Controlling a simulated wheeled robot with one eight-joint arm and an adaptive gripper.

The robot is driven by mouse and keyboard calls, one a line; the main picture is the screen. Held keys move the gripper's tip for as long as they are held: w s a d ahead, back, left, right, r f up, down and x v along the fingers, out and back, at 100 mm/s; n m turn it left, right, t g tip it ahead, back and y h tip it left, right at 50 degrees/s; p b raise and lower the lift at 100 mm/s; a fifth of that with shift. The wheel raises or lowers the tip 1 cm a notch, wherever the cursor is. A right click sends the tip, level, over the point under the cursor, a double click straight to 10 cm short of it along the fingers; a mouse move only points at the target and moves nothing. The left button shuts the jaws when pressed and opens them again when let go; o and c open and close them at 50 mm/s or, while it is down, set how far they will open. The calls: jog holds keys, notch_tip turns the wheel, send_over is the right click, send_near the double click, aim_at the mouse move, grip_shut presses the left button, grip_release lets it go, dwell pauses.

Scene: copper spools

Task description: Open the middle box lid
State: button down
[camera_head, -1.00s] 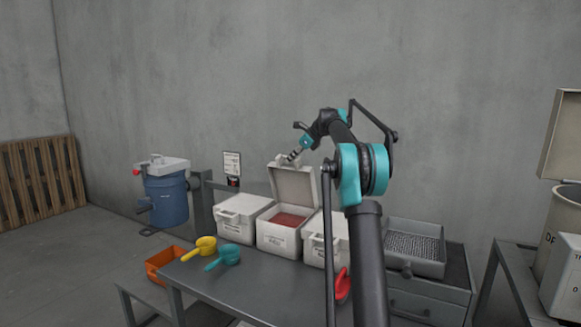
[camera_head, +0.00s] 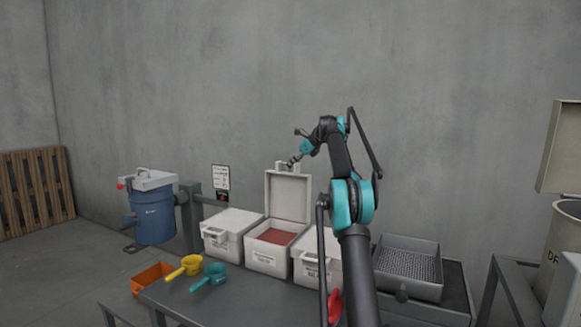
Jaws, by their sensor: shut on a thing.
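The middle box (camera_head: 262,257) is a white box on the table between two similar boxes, with reddish contents (camera_head: 272,237) showing inside. Its lid (camera_head: 288,196) stands raised at the back, about upright, with its hollow inner side facing me. My gripper (camera_head: 289,164) is at the lid's top edge, shut on the lid's handle (camera_head: 282,166). The fingertips are small and partly hidden there.
The left box (camera_head: 228,222) and right box (camera_head: 305,270) are closed. Yellow (camera_head: 190,265) and teal (camera_head: 213,271) scoops lie at the table's left. A red scoop (camera_head: 334,303) is partly behind my arm. A grey mesh tray (camera_head: 410,262) stands right.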

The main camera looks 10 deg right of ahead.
jog(key=c, duration=1.6)
grip_release()
jog(key=shift+o, duration=0.2)
jog(key=shift+v, duration=3.75)
